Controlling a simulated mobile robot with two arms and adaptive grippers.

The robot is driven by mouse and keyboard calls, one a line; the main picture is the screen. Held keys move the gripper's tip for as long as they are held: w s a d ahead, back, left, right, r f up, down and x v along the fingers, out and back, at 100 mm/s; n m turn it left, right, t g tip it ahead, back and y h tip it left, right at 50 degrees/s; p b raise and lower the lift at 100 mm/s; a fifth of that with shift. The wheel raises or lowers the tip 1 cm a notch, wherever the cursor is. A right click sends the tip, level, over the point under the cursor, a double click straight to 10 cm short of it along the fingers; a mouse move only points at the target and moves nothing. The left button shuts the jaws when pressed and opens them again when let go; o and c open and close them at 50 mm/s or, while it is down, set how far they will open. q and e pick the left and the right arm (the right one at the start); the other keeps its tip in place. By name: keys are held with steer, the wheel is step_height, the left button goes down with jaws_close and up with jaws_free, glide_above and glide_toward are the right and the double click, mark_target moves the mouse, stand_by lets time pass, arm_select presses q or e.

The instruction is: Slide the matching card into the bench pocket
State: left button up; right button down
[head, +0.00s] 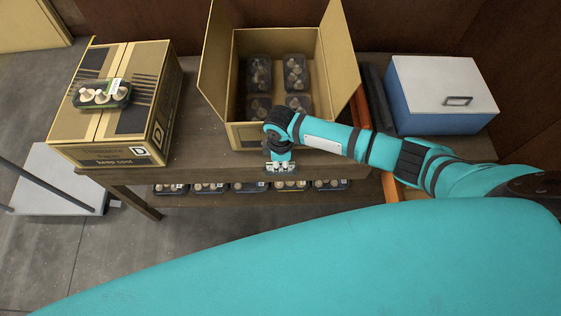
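My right gripper (283,168) hangs at the front edge of the wooden bench (205,160), in front of the open carton. It points down, and small pale parts show at its tip. I cannot tell whether its fingers are open or shut, or whether they hold a card. I cannot make out a card or the bench pocket; the gripper and arm cover part of the bench front. My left gripper is not in view.
An open carton (214,62) holds several dark mushroom trays (258,74). A closed carton (62,125) on the left carries one mushroom tray (102,94). A blue box with a white lid (440,85) stands right. More trays (210,188) sit on the shelf below.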

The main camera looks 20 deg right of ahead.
steer(key=shift+f, duration=0.35)
stand_by(0.3)
steer(key=c, duration=1.4)
jaws_free()
step_height(320, 180, up, 12)
